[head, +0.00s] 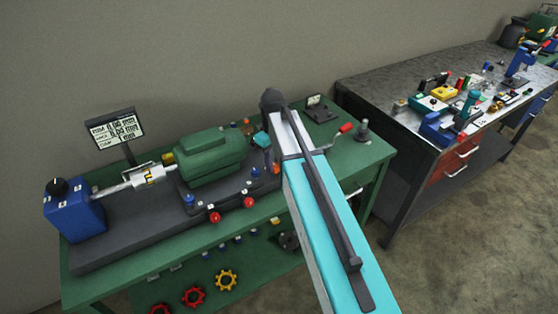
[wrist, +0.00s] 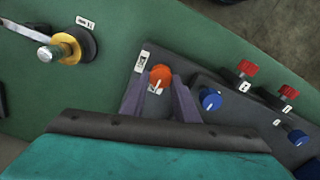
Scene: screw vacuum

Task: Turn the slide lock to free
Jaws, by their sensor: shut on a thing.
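An orange knob (wrist: 161,75) with a white pointer line sits on a dark plate, between two small white labels too small to read. I cannot confirm from the labels that it is the slide lock. My gripper (wrist: 160,84) is shut on this knob, with one purple finger on each side. The pointer line points toward my gripper's body, at the bottom of the wrist view. In the head view the orange knob (head: 276,168) shows at the right end of the machine, and my gripper (head: 269,157) reaches down to it.
Red knobs (wrist: 248,68) and blue knobs (wrist: 210,99) stand close by on the plate. A yellow-collared handle (wrist: 66,47) is at the upper left of the wrist view. The green motor housing (head: 212,155) and a red-handled crank (head: 345,128) flank my arm.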

